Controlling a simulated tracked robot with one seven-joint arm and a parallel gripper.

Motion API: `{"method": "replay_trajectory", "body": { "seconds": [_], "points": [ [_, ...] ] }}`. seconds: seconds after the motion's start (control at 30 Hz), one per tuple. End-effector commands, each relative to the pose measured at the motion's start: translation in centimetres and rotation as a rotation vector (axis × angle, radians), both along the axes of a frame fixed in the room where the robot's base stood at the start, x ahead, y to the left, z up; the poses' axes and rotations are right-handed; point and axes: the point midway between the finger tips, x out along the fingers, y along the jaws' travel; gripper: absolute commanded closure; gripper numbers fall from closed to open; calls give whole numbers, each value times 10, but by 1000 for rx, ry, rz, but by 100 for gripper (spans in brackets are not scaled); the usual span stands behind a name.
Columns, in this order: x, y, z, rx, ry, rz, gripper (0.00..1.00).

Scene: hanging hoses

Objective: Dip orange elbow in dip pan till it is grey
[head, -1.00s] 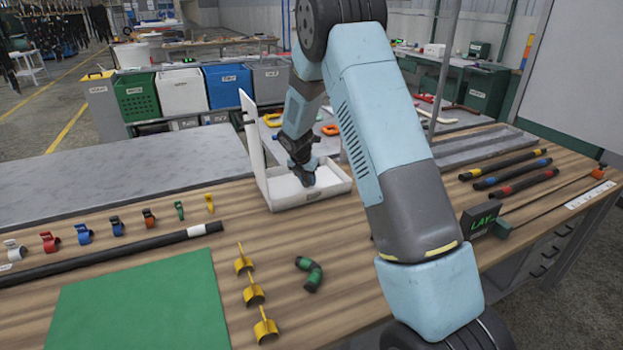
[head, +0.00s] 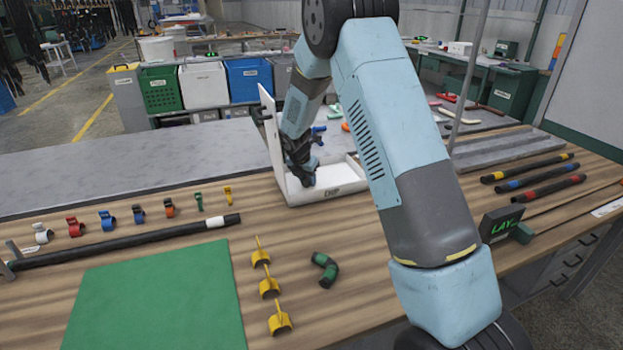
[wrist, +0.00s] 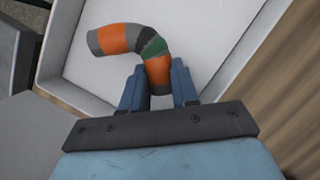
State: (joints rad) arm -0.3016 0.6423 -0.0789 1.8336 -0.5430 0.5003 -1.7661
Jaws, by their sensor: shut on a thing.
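My gripper (head: 306,178) is low inside the white dip pan (head: 330,194), near its left side in the head view. In the wrist view my gripper (wrist: 157,86) is shut on one leg of the orange elbow (wrist: 113,39). The elbow is a bent tube with orange bands, grey ends, a dark grey bend and a green band. Orange still shows on both legs. It is over the white pan floor (wrist: 215,50); whether it touches the floor is unclear. In the head view the elbow is hidden by my gripper.
A tall white panel (head: 271,135) stands at the pan's left side. A green and black elbow (head: 325,269) lies on the table, right of several yellow clips (head: 270,287). A green mat (head: 160,300) and a long black hose (head: 130,240) lie to the left.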

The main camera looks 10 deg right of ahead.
Motion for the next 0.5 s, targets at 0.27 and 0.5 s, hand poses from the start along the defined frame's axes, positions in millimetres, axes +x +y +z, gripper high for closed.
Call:
{"method": "replay_trajectory", "body": {
  "seconds": [0.27,0.5],
  "points": [
    [0,1,0,0,0,-1,100],
    [2,-9,0,0,0,-2,100]
  ]
}}
